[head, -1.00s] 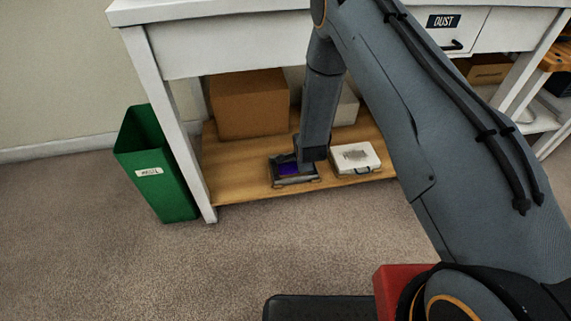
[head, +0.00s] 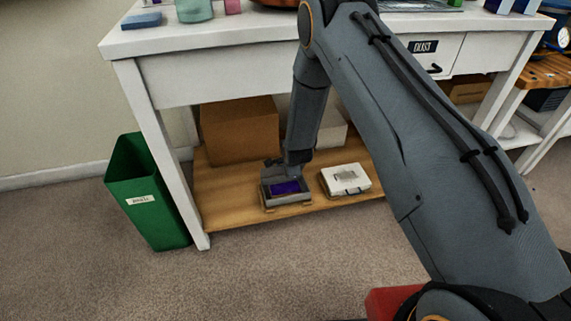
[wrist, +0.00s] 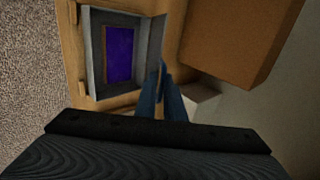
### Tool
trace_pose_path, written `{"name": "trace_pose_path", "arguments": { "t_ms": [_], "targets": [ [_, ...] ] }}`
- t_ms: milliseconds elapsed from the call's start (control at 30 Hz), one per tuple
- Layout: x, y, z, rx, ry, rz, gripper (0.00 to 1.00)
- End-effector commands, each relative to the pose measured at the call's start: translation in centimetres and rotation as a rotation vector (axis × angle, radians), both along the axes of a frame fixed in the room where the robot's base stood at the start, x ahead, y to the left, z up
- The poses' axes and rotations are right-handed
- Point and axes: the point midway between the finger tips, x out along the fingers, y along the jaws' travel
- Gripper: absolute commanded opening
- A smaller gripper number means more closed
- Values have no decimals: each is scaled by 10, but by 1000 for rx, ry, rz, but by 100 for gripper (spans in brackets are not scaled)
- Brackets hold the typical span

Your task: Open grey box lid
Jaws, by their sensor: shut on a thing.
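The grey box (head: 265,200) sits on the wooden lower shelf, with a purple thing (head: 286,188) inside it. The wrist view shows the box (wrist: 97,72) open from above, with a purple rectangle (wrist: 118,54) in it. Its grey lid (wrist: 152,56) stands raised along the side nearest my gripper. My gripper (wrist: 164,78) has its blue fingers close together at the lid's edge, shut on the lid. In the head view my gripper (head: 280,164) is at the box's back edge, and the wrist partly hides the lid.
A white case (head: 345,180) lies to the right of the box on the shelf (head: 232,213). A brown cardboard box (head: 238,130) and a pale box (head: 333,130) stand behind. The white table is overhead, with a leg (head: 165,170) at left. A green bin (head: 148,200) stands outside it.

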Motion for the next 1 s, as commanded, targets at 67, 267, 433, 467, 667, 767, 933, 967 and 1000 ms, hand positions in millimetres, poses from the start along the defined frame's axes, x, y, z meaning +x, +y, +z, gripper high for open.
{"name": "trace_pose_path", "arguments": {
  "t_ms": [67,267,433,467,667,767,933,967,1000],
  "targets": [
    [5,1,4,2,-12,1,0],
    [5,1,4,2,-13,1,0],
    [5,1,4,2,-13,2,0],
    [5,1,4,2,-13,2,0],
    [5,1,4,2,-12,2,0],
    [5,1,4,2,-12,2,18],
    [2,1,2,2,-7,1,25],
    [2,1,2,1,-6,1,25],
    [2,1,1,1,-5,1,25]
  ]
}}
